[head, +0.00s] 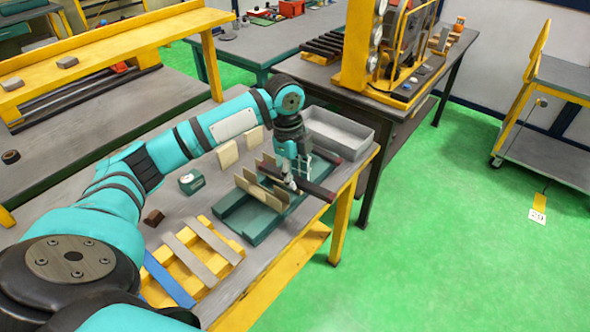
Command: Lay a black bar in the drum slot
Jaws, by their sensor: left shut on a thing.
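My left gripper (291,184) points down over the green tray on the near table. It is shut on a dark bar (318,191), which lies crosswise at the tray's right part; its far end sticks out towards the table's edge. I cannot tell whether the bar still touches the tray. The green tray (258,236) also holds upright tan plates (260,190). No drum with slots can be made out clearly. My right gripper is out of view.
A grey open bin (340,132) stands behind the tray. A yellow rack (205,258) with strips, a small green device (191,182) and a brown block (153,218) lie left. A yellow-framed machine (358,45) and dark bars (325,46) stand on the back table.

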